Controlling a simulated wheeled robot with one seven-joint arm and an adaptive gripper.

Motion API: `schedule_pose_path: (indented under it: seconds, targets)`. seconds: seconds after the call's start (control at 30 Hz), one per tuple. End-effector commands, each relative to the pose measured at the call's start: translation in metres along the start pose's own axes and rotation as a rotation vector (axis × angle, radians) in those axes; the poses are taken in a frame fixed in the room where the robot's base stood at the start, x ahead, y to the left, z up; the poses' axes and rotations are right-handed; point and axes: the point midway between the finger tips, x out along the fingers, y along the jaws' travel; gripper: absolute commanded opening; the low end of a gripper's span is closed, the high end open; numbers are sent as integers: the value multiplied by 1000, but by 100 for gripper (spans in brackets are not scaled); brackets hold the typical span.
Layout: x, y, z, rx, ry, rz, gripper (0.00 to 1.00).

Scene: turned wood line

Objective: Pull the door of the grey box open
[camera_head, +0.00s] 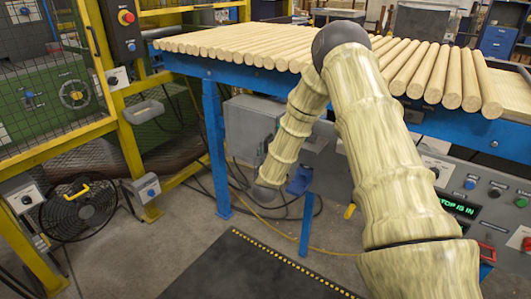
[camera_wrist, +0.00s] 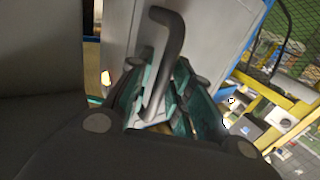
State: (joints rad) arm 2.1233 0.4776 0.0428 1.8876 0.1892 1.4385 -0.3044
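The grey box (camera_head: 248,128) stands under the blue-framed table in the head view, partly hidden by my arm. In the wrist view its pale grey face (camera_wrist: 205,30) fills the upper middle. A dark, bent bar handle (camera_wrist: 168,60) stands out from that face. My gripper (camera_wrist: 157,85) has its two teal-padded fingers on either side of the handle, with the bar's lower part between them. The fingers look spread, with a gap at the left of the bar; contact at the right finger is unclear. In the head view the fingers are not clearly visible.
Wooden rods (camera_head: 300,45) cover the blue table (camera_head: 230,75) above the box. A blue table leg (camera_head: 214,150) stands left of the box, with cables on the floor. A control panel (camera_head: 480,205) is at right, a black fan (camera_head: 78,208) and yellow fence (camera_head: 125,130) at left.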

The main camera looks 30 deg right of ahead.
Motion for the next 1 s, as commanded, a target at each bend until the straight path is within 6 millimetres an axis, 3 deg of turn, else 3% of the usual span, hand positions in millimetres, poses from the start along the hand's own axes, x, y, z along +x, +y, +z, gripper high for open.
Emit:
schedule_pose_path:
  seconds: [0.27,0.4,0.77,1.0]
  targets:
    - [1,0,0,0,0,0,21]
    - [1,0,0,0,0,0,0]
    - [0,-4,0,0,0,4,0]
    - [-10,-33,0,-1,1,26,0]
